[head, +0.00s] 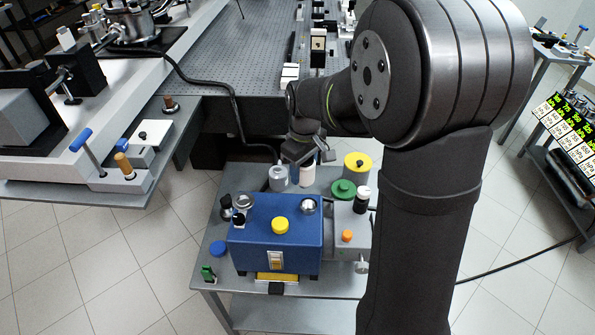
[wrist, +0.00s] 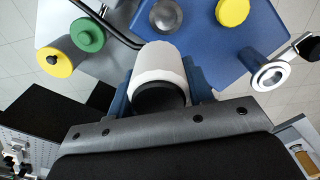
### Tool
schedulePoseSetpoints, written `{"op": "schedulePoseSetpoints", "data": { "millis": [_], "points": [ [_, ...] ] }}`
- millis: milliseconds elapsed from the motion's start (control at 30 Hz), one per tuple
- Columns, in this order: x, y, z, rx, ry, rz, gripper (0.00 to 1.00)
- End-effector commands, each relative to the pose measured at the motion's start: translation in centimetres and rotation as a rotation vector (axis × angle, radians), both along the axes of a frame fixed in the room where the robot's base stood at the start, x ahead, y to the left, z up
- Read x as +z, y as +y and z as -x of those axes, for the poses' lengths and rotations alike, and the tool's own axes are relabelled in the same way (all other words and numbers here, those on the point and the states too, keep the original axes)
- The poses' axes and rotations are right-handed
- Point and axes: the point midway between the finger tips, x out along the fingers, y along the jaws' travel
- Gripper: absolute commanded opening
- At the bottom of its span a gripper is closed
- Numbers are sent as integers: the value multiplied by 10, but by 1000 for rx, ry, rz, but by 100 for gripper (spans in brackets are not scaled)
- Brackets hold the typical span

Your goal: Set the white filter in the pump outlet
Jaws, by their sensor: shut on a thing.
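My gripper (wrist: 162,88) is shut on the white filter (wrist: 158,62), a white cylinder with a dark end facing the wrist camera, between the blue fingers. In the head view the filter (head: 307,174) hangs under my wrist, behind the blue box (head: 258,235), and looks upright. The blue box seems to be the pump; a yellow knob (head: 280,225) and a metal dome (head: 309,206) are on its top. A pale grey cylinder (head: 278,179) stands just left of the filter; a ring with a dark opening (wrist: 270,76) shows in the wrist view. I cannot tell which part is the outlet or whether the filter touches anything below.
A green disc (head: 343,188) and a yellow disc (head: 357,162) stand right of the filter, beside a grey unit (head: 352,228).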

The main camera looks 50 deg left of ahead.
Motion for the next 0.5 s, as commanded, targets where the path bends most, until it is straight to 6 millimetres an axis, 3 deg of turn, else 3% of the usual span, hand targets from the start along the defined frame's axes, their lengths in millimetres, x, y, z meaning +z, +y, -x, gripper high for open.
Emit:
{"op": "schedulePoseSetpoints", "data": {
  "millis": [200,500],
  "points": [
    [26,-26,11,-75,1,4,11],
    [32,-34,15,-98,3,8,11]
  ]
}}
